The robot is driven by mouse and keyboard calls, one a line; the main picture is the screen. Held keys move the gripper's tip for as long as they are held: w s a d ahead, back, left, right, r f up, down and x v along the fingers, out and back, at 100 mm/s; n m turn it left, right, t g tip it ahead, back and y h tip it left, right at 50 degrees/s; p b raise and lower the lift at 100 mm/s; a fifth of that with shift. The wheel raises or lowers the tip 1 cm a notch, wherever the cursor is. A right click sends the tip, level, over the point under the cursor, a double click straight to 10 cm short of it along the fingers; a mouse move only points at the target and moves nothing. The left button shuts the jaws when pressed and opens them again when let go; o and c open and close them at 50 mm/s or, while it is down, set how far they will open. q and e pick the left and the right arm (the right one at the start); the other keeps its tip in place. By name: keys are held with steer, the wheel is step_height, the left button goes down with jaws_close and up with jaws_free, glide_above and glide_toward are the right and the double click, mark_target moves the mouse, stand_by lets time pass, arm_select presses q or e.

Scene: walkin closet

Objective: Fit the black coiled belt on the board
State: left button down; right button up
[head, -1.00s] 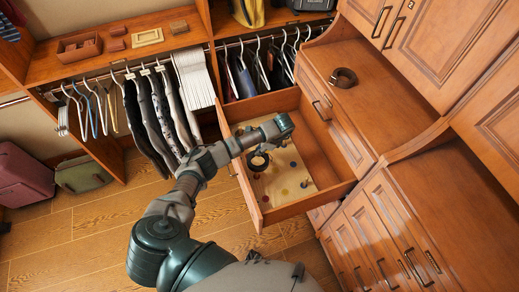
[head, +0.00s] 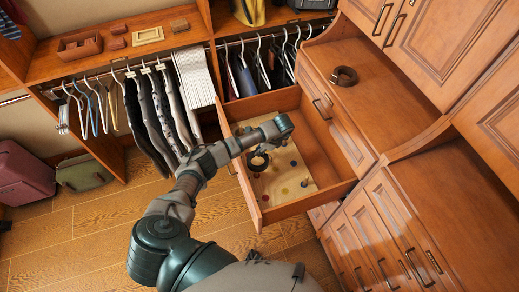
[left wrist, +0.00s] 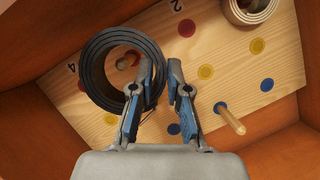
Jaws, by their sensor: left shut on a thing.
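The black coiled belt (left wrist: 93,75) is a dark ring in the left wrist view, and it also shows in the head view (head: 258,161). My left gripper (left wrist: 162,66) is shut on the right side of its coil, with a finger on either side of the wall. The belt is over the wooden board (left wrist: 215,50), which lies in the open drawer and also shows in the head view (head: 296,168). A red dot shows through the coil. I cannot tell whether the belt touches the board. My right gripper is not in view.
A wooden peg (left wrist: 231,119) stands on a blue dot. A pale coil (left wrist: 250,8) is at the board's upper right. Drawer walls (head: 306,206) enclose the board. A brown coiled belt (head: 343,76) lies on the counter. Hanging clothes (head: 160,110) are left of the drawer.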

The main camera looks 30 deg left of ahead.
arm_select(q)
steer(key=shift+f, duration=0.4)
steer(key=shift+f+b, duration=0.3)
steer(key=shift+b, duration=0.1)
steer(key=shift+a+f, duration=0.4)
steer(key=shift+f, duration=0.05)
steer(key=shift+b, duration=0.3)
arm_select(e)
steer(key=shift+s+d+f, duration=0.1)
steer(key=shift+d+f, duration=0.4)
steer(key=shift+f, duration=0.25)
arm_select(q)
steer(key=shift+d, duration=0.1)
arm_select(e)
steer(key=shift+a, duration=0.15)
arm_select(q)
steer(key=shift+d+f+b, duration=0.15)
steer(key=shift+f+b, duration=0.35)
steer(key=shift+f, duration=0.35)
steer(key=shift+d+f+b, duration=0.1)
steer(key=shift+f+b, duration=0.4)
steer(key=shift+f, duration=0.3)
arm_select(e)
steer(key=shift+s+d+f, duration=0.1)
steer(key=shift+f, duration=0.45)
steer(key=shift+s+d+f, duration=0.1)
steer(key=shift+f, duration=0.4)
arm_select(q)
steer(key=shift+f, duration=0.1)
